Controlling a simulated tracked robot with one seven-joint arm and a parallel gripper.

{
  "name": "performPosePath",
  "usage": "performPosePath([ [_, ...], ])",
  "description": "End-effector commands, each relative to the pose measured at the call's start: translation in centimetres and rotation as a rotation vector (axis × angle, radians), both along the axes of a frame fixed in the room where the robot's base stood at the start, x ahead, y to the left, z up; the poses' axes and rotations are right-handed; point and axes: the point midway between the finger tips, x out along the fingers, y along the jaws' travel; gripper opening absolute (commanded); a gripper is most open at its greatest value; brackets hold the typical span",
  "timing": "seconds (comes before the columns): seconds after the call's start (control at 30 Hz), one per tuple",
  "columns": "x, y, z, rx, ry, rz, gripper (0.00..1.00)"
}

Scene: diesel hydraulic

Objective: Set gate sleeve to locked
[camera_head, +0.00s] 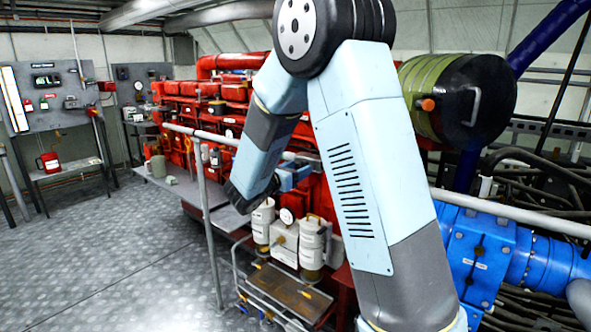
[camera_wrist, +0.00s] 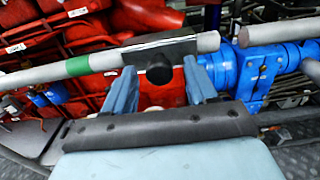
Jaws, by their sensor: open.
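The gate sleeve (camera_wrist: 170,48) is a dark sleeve around the end of a grey rail, with a black round knob (camera_wrist: 160,73) on its near side. A short length of the grey rail pokes out of its right end. A gap parts that end from another grey rail (camera_wrist: 278,29) on the right. My gripper (camera_wrist: 161,80) is open, with its blue fingers on either side of the knob; I cannot tell if they touch it. In the head view my gripper (camera_head: 290,178) is at the railing, and my arm hides the sleeve there.
The left rail (camera_wrist: 30,77) has a green band. The red engine (camera_head: 225,105) stands behind the railing. Blue pipework (camera_head: 485,250) and a dark drum (camera_head: 470,95) are on the right. White canisters (camera_head: 312,240) stand below my gripper. The metal floor at left is clear.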

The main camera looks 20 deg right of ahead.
Motion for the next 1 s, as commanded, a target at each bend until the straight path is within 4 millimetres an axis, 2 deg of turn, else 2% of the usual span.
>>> performPosePath([
  [0.2, 1.0, -1.3, 0.0, 0.000, 0.000, 0.000, 0.57],
  [0.53, 1.1, -1.5, 0.0, 0.000, 0.000, 0.000, 0.57],
  [1.0, 1.1, -1.4, 0.0, 0.000, 0.000, 0.001, 0.12],
])
